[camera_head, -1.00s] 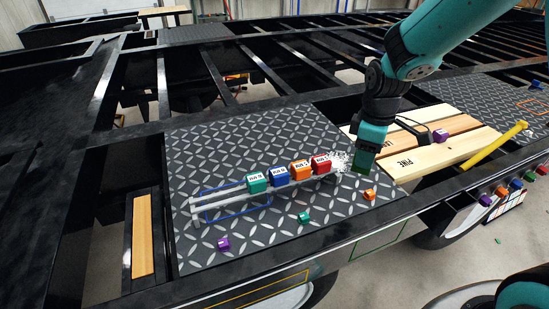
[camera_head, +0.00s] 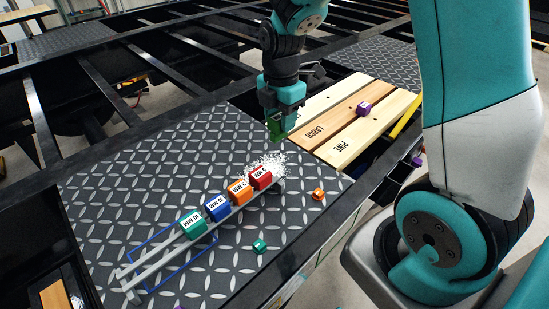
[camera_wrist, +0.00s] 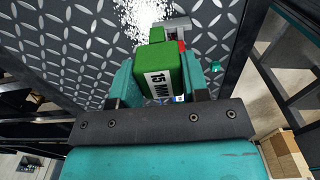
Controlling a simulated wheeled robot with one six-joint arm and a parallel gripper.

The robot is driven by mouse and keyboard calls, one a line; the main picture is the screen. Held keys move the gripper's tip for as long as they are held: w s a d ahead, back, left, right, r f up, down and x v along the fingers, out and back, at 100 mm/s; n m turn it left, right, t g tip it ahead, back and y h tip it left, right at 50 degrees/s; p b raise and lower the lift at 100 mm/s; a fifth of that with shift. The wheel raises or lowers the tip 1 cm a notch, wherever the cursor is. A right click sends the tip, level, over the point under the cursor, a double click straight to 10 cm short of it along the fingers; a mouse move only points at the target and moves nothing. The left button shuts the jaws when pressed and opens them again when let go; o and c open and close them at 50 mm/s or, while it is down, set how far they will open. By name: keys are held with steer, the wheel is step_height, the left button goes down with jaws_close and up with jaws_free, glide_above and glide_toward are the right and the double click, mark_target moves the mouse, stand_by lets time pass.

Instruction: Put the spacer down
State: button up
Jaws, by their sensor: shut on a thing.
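A green spacer labelled "15 MM" (camera_wrist: 163,62) is held between the two fingers of my gripper (camera_wrist: 160,88) in the wrist view. In the head view my gripper (camera_head: 279,118) points down above the tread plate, and the green spacer (camera_head: 275,131) shows at its tip, apart from the plate. Just below it in the picture lie white granules (camera_head: 270,162) at the end of a grey rail rack (camera_head: 150,270). On the rack sit a teal spacer (camera_head: 193,225), a blue spacer (camera_head: 217,208), an orange spacer (camera_head: 240,192) and a red spacer (camera_head: 261,178) in a row.
A blue outline (camera_head: 138,249) is marked on the plate around the rack's near end. Small orange (camera_head: 318,194) and teal (camera_head: 260,246) pieces lie right of the rack. Wooden boards (camera_head: 327,133), with a purple piece (camera_head: 364,108) on them, lie to the right. Open frame gaps lie behind.

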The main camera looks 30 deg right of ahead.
step_height(320, 180, down, 13)
steer(key=shift+r+p, duration=0.1)
steer(key=shift+p, duration=0.45)
steer(key=o, duration=0.9)
